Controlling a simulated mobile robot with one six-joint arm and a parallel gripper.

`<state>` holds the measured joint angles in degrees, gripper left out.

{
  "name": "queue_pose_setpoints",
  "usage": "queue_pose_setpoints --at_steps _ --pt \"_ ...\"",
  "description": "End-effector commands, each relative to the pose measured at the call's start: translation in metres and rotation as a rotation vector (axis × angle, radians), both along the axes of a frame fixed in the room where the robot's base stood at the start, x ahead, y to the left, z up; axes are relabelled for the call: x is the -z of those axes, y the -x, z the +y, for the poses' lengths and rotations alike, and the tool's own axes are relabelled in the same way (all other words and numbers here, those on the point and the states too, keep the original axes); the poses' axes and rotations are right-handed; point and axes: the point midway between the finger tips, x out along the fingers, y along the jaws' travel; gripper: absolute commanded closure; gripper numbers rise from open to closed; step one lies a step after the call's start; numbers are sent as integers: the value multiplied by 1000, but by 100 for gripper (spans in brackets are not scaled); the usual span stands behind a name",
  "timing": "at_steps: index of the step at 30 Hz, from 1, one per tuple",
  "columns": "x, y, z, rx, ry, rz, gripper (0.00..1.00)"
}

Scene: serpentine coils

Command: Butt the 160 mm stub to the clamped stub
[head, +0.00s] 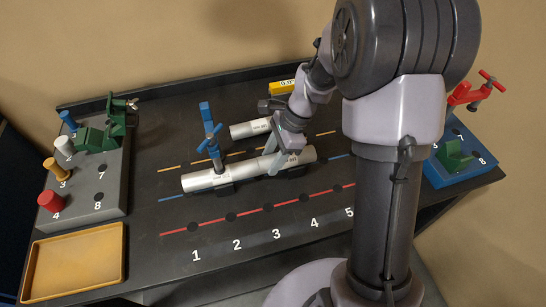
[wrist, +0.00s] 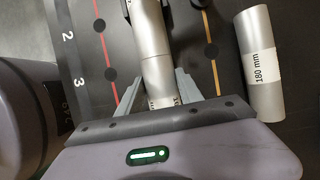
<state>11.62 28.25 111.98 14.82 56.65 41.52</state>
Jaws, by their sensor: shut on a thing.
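The clamped stub (head: 203,181) is a silver tube with a white label, lying under a blue clamp (head: 210,138) on the dark bench. My gripper (head: 278,160) is shut on a second silver stub (head: 304,156), also with a white label, to the right of the clamped one. The two lie nearly in line along the bench. In the wrist view the held stub (wrist: 158,75) runs up from between my fingers, and a silver tube continues beyond it. I cannot tell whether the ends touch. The label figures are too small or partly hidden.
A stub marked 180 mm (wrist: 262,72) lies loose behind; it also shows in the head view (head: 250,129). A grey rack (head: 110,185) with colored pegs and green clamps and a yellow tray (head: 75,262) stand left. A blue block (head: 465,170) with a red clamp stands right.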

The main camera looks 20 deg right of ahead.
Motion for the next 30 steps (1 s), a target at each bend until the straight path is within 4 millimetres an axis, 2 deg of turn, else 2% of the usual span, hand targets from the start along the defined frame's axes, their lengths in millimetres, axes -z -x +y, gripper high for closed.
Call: queue_pose_setpoints --at_steps 2,3,6,14,17,20,27,30 --pt "0 0 2 1 -3 0 100" --pt "0 0 2 2 -3 1 49" --pt "0 0 2 1 -2 0 32" --pt "0 0 1 1 -2 1 32" --pt "-9 0 -2 0 -1 -1 32" --pt "-34 0 -11 2 -1 -1 32" --pt "-111 0 -42 2 -1 -2 32" --pt "-135 0 -53 3 -2 -1 32"
